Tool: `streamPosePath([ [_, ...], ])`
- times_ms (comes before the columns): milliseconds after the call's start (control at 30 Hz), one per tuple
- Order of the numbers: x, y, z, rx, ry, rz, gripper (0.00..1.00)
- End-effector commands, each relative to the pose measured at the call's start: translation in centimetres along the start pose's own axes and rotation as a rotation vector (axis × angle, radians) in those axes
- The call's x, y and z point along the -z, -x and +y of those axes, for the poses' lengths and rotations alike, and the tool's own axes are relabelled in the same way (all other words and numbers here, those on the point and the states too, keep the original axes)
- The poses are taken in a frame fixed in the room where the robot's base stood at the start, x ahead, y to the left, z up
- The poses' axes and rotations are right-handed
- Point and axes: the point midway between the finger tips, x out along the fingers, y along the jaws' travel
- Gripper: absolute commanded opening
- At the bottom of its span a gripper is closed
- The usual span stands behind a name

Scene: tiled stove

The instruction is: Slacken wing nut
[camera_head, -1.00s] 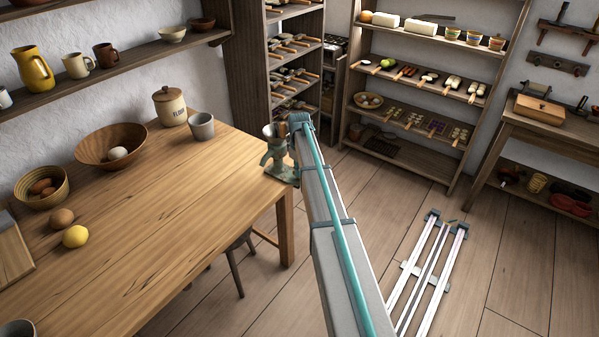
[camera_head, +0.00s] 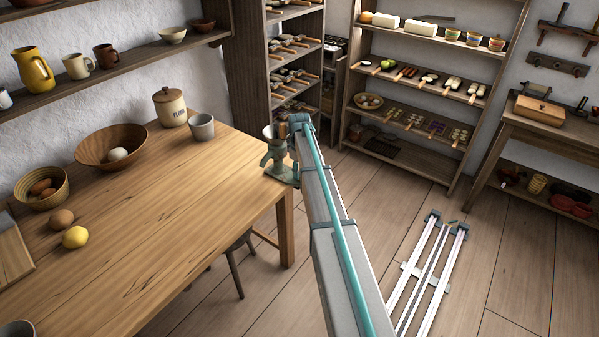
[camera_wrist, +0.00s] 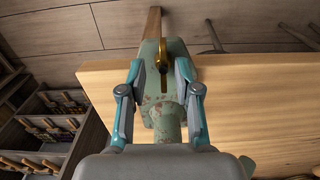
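A brass wing nut (camera_wrist: 162,57) shows on that body, seen nearly edge-on between my fingertips and closer to the right one. My gripper is open, with its teal-and-grey fingers well apart on either side. I see no clear contact with the nut. In the head view my arm hides the gripper and the wing nut.
The wooden table (camera_head: 170,210) extends left, with a wooden bowl (camera_head: 88,150), a flour jar (camera_head: 170,106), a grey cup (camera_head: 202,127) and a lemon (camera_head: 75,237). Shelves (camera_head: 425,85) stand behind.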

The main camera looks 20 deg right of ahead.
Motion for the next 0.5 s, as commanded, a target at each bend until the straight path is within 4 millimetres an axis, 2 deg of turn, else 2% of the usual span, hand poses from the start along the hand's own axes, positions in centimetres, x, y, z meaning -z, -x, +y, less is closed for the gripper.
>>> streamPosePath([
  [233, 0.0, 2.5, 0.0, -0.001, 0.000, 0.001, 0.32],
  [500, 0.0, 7.7, 0.0, -0.001, 0.000, 0.002, 0.32],
])
